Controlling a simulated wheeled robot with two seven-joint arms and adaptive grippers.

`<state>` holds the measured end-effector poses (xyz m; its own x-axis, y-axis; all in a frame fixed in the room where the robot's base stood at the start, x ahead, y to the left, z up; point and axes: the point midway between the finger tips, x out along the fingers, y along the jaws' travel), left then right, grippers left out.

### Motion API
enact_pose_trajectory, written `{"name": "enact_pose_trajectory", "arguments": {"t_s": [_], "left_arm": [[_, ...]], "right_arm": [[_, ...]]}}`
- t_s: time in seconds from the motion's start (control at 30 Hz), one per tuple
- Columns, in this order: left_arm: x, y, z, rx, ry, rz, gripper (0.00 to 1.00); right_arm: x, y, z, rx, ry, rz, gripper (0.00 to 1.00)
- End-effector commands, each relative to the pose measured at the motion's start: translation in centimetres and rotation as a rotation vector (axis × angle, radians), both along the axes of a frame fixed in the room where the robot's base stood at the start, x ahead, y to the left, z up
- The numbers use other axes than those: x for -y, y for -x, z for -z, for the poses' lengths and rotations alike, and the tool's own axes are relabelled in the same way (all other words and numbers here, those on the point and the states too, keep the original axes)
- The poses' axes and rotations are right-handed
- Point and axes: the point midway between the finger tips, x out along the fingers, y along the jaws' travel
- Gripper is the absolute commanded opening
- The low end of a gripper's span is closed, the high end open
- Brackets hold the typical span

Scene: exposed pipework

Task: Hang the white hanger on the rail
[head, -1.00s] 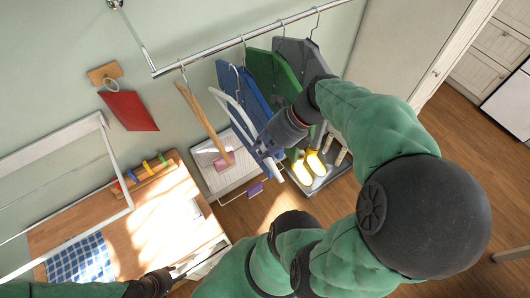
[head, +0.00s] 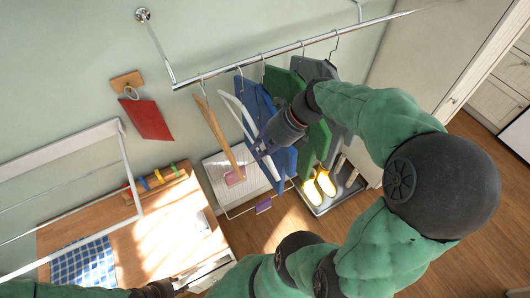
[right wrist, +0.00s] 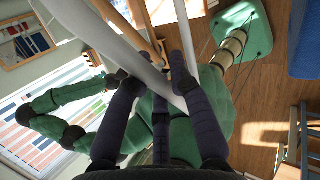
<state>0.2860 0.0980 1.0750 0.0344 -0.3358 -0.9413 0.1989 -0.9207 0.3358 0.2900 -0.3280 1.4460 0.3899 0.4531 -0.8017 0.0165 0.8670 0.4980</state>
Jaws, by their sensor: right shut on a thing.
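The white hanger (head: 235,112) is tilted among the hanging clothes, between a wooden hanger (head: 215,127) and a blue garment (head: 262,108). My right gripper (head: 263,146) is shut on its lower part. In the right wrist view, the white hanger (right wrist: 125,42) runs between the fingers of my right gripper (right wrist: 150,75). The hanger's hook overlaps the chrome rail (head: 290,50) in the head view; I cannot tell whether it rests over it. My left gripper (head: 172,289) is low at the bottom edge, small and partly cut off, its fingers unclear.
Green (head: 285,88) and grey (head: 318,72) garments hang right of the blue one. Yellow-and-white boots (head: 325,182) stand on a tray below. A red cloth (head: 146,118) hangs on the wall. A wooden table (head: 150,225) with a checked cloth (head: 85,264) is at lower left.

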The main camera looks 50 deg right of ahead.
Motion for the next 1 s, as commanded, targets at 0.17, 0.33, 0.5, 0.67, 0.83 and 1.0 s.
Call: {"name": "enact_pose_trajectory", "arguments": {"t_s": [0.17,0.33,0.5,0.67,0.83,1.0], "left_arm": [[0.0,0.0,0.0,0.000,0.000,0.000,0.40],[0.0,0.0,0.0,0.000,0.000,0.000,0.40],[0.0,0.0,0.0,0.000,0.000,0.000,0.40],[0.0,0.0,0.0,0.000,0.000,0.000,0.40],[0.0,0.0,0.0,0.000,0.000,0.000,0.40],[0.0,0.0,0.3,0.000,0.000,0.000,0.40]], "right_arm": [[0.4,-1.2,0.0,0.000,-0.001,-0.002,0.00],[0.7,-2.3,0.0,0.000,0.000,0.000,0.00],[1.1,-3.4,0.0,0.001,0.001,-0.002,0.00],[1.4,-4.5,0.0,0.000,0.000,-0.001,0.00],[1.8,-5.6,0.0,0.001,0.001,-0.002,0.00],[2.0,-6.2,0.6,-0.001,0.000,0.000,0.00]]}}
